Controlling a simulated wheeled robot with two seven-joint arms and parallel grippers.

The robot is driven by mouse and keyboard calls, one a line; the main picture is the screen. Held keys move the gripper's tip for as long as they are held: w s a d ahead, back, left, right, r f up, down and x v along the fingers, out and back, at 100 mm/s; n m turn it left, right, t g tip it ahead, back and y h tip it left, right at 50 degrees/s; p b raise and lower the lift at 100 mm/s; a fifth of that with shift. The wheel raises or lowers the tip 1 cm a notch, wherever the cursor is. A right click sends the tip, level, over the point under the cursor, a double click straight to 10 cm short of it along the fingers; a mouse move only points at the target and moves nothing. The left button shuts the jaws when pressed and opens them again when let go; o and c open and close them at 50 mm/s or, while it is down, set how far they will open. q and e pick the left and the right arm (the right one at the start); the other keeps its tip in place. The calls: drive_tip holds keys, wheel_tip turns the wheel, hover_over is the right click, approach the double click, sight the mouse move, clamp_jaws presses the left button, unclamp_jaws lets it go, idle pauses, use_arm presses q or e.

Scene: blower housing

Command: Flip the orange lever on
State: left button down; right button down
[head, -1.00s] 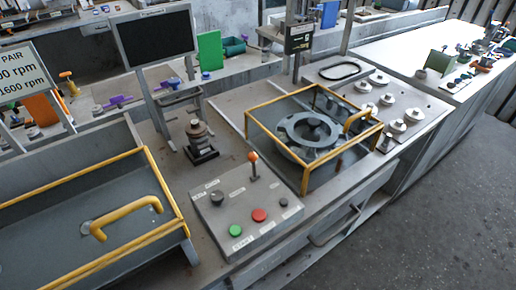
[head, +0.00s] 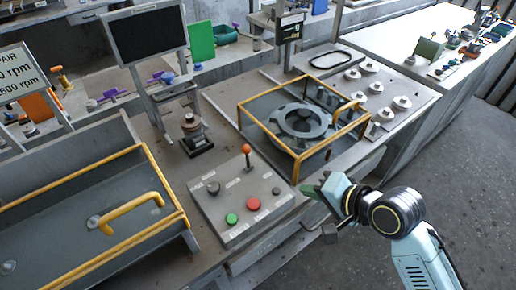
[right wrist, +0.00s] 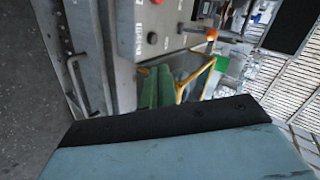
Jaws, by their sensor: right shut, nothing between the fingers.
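The orange lever (head: 246,150) is a thin dark stem with an orange ball on top, standing upright at the back of the grey control panel (head: 212,215). Its orange ball also shows near the top of the right wrist view (right wrist: 211,34). My right gripper (head: 308,190) has green fingers and is shut and empty. It is right of the panel, in front of the yellow-framed housing, apart from the lever. Its green fingers show in the right wrist view (right wrist: 157,88). My left gripper is not in view.
The panel also holds a green button (head: 231,218), a red button (head: 253,204) and a black knob (head: 213,187). A yellow-framed blower housing (head: 302,124) stands behind my right gripper. A yellow-railed tray (head: 75,215) is at left. A monitor (head: 146,34) stands behind.

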wheel_tip(320, 180, up, 7)
drive_tip(key=w+a+m+y, duration=0.2)
drive_tip(key=w+m+y, duration=0.1)
approach(249, 150)
drive_tip(key=shift+t, duration=0.4)
drive_tip(key=x, duration=0.6)
drive_tip(key=shift+a+f+b, duration=0.3)
drive_tip(key=shift+f+b, duration=0.1)
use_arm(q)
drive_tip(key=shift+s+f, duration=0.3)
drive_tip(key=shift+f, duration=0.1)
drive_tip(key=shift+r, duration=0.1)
